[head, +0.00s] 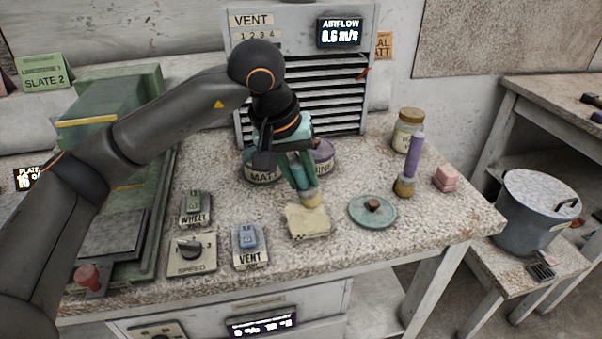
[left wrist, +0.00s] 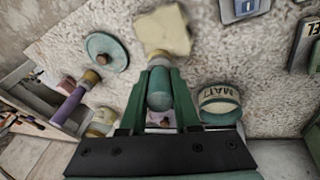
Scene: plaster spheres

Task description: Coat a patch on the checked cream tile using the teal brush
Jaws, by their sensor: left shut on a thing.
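My left gripper (head: 299,178) is shut on the teal brush (left wrist: 159,90), which hangs between its fingers with the bristles down. The brush's pale bristle end (head: 312,199) is at the back edge of the cream tile (head: 308,222). In the left wrist view the tile (left wrist: 164,30) lies just beyond the bristles; I cannot tell for sure whether they touch. The tile lies flat near the worktop's front, and no coating is clear on its visible face. My right gripper is not in view.
Behind the gripper stand the MATT pot (head: 262,168) and another pot (head: 322,158). Right of the tile lie a teal lid (head: 382,219), an upright purple-handled brush (head: 413,158) and pink blocks (head: 446,178). A VENT switch (head: 249,245) and SPEED dial (head: 191,254) are left.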

